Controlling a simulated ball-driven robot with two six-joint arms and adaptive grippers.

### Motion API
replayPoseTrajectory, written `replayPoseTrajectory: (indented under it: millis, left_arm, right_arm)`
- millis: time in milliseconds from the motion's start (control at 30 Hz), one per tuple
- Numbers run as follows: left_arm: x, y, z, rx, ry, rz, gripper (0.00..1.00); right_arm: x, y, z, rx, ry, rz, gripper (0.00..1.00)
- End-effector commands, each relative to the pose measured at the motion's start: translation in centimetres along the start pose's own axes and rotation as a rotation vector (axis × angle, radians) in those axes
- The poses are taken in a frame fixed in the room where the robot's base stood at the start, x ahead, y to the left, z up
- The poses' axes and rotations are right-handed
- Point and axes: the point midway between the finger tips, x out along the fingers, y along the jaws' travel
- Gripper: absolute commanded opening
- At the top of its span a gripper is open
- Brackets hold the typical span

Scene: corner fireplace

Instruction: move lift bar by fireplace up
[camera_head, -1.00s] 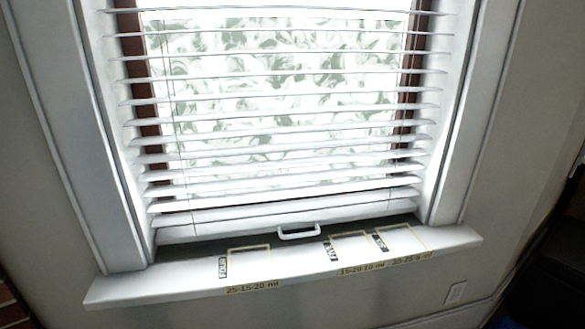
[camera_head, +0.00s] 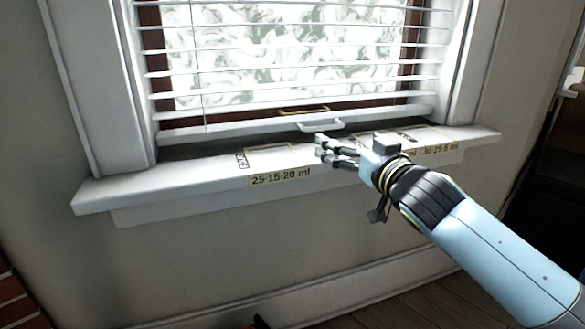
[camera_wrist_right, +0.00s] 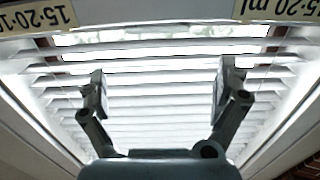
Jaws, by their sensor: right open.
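The lift bar is a small white handle (camera_head: 321,126) on the bottom rail of the white blind (camera_head: 290,85), just above the window sill. My right gripper (camera_head: 322,147) is in front of the sill, just below the handle in the picture. Its fingers are spread and hold nothing. In the right wrist view the open right gripper (camera_wrist_right: 160,85) has the blind's slats (camera_wrist_right: 155,115) behind it. I cannot make out the handle there. A gap between the gripper and the handle is hard to judge. My left gripper is not in view.
The white window sill (camera_head: 130,187) carries yellow outlined squares and a label (camera_head: 280,177) reading "25-15-20 ml". A brass-coloured handle (camera_head: 304,111) shows behind the blind. Bricks (camera_head: 15,300) are at the lower left. The wall below the sill is clear.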

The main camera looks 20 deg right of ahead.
Motion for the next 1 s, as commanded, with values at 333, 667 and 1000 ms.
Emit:
replayPoseTrajectory:
  millis: [333, 667, 1000]
  left_arm:
    - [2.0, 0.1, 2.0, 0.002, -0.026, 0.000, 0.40]
    - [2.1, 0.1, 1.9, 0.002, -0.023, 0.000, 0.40]
    - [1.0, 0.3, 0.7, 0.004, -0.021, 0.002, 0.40]
  right_arm:
    - [2.7, 0.2, 1.0, -0.005, 0.009, 0.001, 1.00]
    - [9.1, 0.2, 1.2, -0.005, 0.006, 0.001, 1.00]
    - [11.5, 0.2, 1.3, -0.008, 0.004, 0.000, 1.00]
